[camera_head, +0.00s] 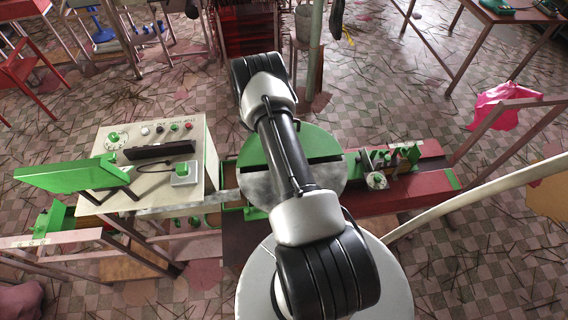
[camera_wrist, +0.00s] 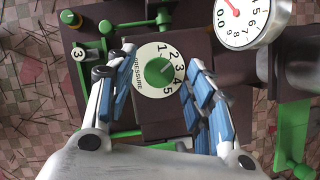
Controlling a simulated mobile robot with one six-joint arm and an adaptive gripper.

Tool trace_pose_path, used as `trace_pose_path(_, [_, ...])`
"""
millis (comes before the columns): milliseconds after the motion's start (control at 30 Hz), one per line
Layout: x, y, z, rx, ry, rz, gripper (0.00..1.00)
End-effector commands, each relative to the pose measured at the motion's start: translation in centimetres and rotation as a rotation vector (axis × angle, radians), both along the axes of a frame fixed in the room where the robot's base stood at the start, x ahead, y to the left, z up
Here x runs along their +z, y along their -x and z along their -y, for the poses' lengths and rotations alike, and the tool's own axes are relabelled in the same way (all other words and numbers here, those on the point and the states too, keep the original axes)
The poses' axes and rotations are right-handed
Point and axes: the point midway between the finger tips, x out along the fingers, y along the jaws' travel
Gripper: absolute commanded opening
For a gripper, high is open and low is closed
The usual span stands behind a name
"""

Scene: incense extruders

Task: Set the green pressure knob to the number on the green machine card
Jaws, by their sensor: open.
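In the wrist view, a round green knob (camera_wrist: 158,71) sits at the middle of a white dial marked PRESSURE (camera_wrist: 145,84), numbered 1 to 5. A light line on the knob points up and right, toward the 2 and 3 side; its exact setting is too small to read. A white card with the number 3 (camera_wrist: 78,54) is on the green and dark machine, left of the dial. My gripper (camera_wrist: 158,62) is open, with one blue-padded finger on each side of the dial. I see no finger touching the knob. The gripper does not show in the head view.
A white gauge with a red needle (camera_wrist: 240,16) stands right of the dial. A smaller green knob (camera_wrist: 68,17) and green rods are at upper left. In the head view, a cream control box (camera_head: 148,168) with a green panel is left, and a red-and-green bench (camera_head: 425,190) right.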

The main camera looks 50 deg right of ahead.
Motion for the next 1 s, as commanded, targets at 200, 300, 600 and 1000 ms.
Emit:
trace_pose_path(200, [-0.98, 0.33, 0.25, -0.001, 0.001, 0.002, 0.48])
trace_pose_path(300, [-1.01, 0.33, 0.26, 0.000, 0.001, 0.002, 0.48])
trace_pose_path(600, [-0.99, 0.34, 0.23, -0.001, 0.001, 0.002, 0.36])
trace_pose_path(1000, [-0.98, 0.35, 0.21, -0.001, 0.000, 0.000, 0.10])
